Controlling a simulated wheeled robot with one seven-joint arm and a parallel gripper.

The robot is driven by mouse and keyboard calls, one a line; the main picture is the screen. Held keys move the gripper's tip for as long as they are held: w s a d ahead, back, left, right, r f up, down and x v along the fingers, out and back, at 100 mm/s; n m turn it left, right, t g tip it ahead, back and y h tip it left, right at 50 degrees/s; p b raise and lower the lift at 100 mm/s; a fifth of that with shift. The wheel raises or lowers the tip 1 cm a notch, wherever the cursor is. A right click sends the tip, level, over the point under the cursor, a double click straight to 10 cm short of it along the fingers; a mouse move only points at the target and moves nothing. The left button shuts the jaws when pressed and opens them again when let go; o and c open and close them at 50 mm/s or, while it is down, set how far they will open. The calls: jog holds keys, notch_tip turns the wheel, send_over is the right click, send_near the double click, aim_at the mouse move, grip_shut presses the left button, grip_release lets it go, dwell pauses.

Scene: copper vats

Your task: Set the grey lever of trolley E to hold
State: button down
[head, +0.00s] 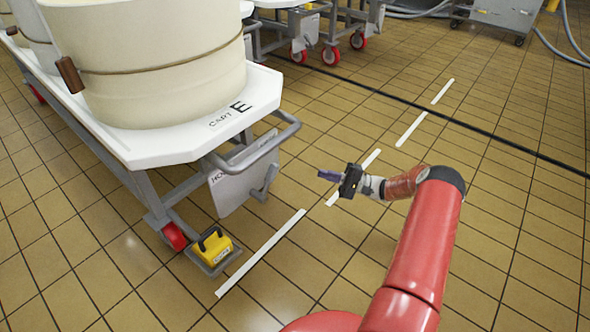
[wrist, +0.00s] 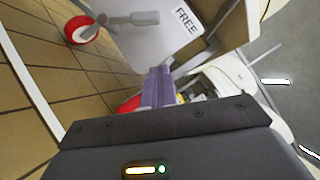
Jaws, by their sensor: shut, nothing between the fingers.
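Trolley E (head: 125,142) stands at the left of the head view, with a white top marked CART E and a large cream vat. A grey panel (head: 232,190) hangs under its near end, with a label that seems to read HOLD at its left. The grey lever (head: 266,184) slants downward at the panel's right edge, apart from that label. In the wrist view the lever (wrist: 128,19) and a FREE label (wrist: 187,20) show on the panel. My gripper (head: 322,174) is shut and empty, right of the lever and apart from it. Its purple fingers (wrist: 157,87) show in the wrist view.
A grey tubular handle (head: 262,150) juts from the trolley above the panel. A yellow block (head: 212,246) on a grey plate sits on the floor beside a red wheel (head: 174,236). Other trolleys stand behind.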

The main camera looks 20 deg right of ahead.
aim_at(269, 182)
jog(key=s+r+x, duration=0.1)
jog(key=s+x, duration=0.1)
jog(key=x, duration=1)
jog(key=shift+a, duration=0.75)
jog(key=shift+s+r, duration=0.15)
jog(key=shift+r, duration=0.05)
